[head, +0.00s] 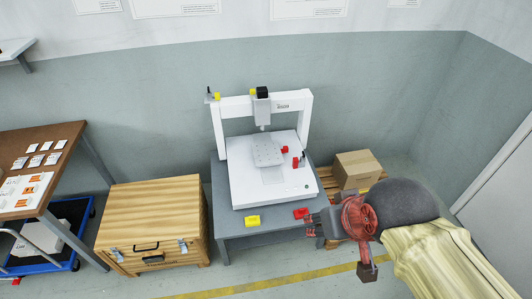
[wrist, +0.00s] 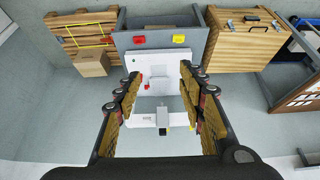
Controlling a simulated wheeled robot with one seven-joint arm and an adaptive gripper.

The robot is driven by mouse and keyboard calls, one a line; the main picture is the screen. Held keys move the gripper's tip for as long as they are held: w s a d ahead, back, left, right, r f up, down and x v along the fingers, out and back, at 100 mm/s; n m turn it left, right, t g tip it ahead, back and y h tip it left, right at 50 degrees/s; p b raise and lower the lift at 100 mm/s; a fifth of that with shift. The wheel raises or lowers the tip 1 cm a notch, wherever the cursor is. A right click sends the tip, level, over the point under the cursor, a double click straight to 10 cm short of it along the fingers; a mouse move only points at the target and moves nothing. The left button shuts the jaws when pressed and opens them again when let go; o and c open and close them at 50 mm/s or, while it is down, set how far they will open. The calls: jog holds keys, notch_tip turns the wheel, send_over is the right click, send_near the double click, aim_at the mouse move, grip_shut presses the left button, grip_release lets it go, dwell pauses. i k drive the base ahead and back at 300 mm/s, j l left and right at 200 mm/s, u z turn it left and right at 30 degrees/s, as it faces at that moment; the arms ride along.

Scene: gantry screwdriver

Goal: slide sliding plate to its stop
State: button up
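The sliding plate (head: 267,153) is a light grey plate with small holes, lying on the white base (head: 240,185) of the gantry machine, below its screwdriver head (head: 262,110). A paler strip shows on the base in front of the plate. My gripper (head: 312,222) is in front of the machine at the right, apart from the plate. In the wrist view, my gripper (wrist: 160,75) has its fingers spread wide with nothing between them. The machine shows beyond the fingers, upside down, and the plate's outline is hard to make out there.
Red parts (head: 297,161) stand on the base right of the plate. A yellow block (head: 252,221) and a red block (head: 302,213) are at the grey table's (head: 225,222) front edge. A wooden crate (head: 150,220) stands left; a cardboard box (head: 357,169) on a pallet stands right.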

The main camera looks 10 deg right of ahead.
aim_at(268, 154)
jog(key=i+z, duration=0.25)
jog(key=i, duration=0.25)
jog(key=i+j+z, duration=0.25)
jog(key=i, duration=0.25)
jog(key=i+j+z, duration=0.25)
jog(key=i, duration=0.25)
jog(key=l, duration=0.1)
